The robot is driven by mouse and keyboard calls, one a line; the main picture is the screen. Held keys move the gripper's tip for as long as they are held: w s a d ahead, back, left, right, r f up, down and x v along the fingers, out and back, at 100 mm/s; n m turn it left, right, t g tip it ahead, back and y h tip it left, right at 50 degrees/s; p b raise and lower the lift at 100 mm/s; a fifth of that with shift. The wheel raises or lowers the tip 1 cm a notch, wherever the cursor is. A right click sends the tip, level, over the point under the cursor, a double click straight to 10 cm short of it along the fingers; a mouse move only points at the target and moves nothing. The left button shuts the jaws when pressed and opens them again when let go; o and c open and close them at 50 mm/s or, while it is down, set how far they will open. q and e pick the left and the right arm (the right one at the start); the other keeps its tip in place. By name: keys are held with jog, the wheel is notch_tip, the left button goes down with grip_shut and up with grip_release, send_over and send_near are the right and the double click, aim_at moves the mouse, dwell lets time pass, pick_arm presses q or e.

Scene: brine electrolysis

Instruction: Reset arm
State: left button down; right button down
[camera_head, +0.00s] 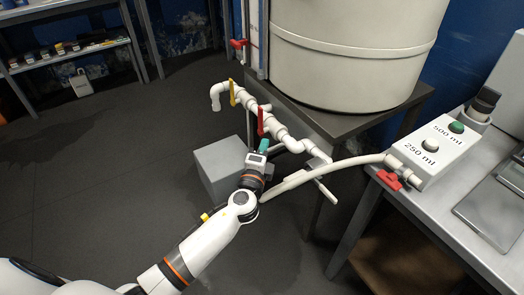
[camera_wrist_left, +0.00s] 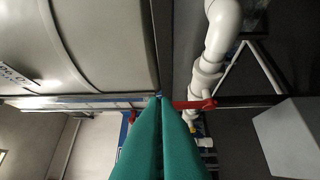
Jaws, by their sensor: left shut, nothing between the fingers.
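My left arm reaches from the lower left of the head view. Its gripper (camera_head: 263,146) has teal fingers, is shut and holds nothing. It is close to the white pipework (camera_head: 277,128) below the large tank and near the red valve handle (camera_head: 261,121). In the left wrist view the teal fingers (camera_wrist_left: 160,100) are together, with their tips near a red valve handle (camera_wrist_left: 194,104) and a white pipe (camera_wrist_left: 212,62). I cannot tell whether they touch the handle. My right gripper is not in view.
A large white tank (camera_head: 350,60) stands on a dark stand (camera_head: 385,112). A yellow valve handle (camera_head: 233,92) is on the pipe. A white hose (camera_head: 335,165) runs to a dispenser box (camera_head: 437,150) on the right bench. A grey box (camera_head: 222,170) stands behind my gripper. Floor on the left is clear.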

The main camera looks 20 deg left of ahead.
pick_arm(q)
jog(key=shift+s+d, duration=0.1)
jog(key=shift+s, duration=0.85)
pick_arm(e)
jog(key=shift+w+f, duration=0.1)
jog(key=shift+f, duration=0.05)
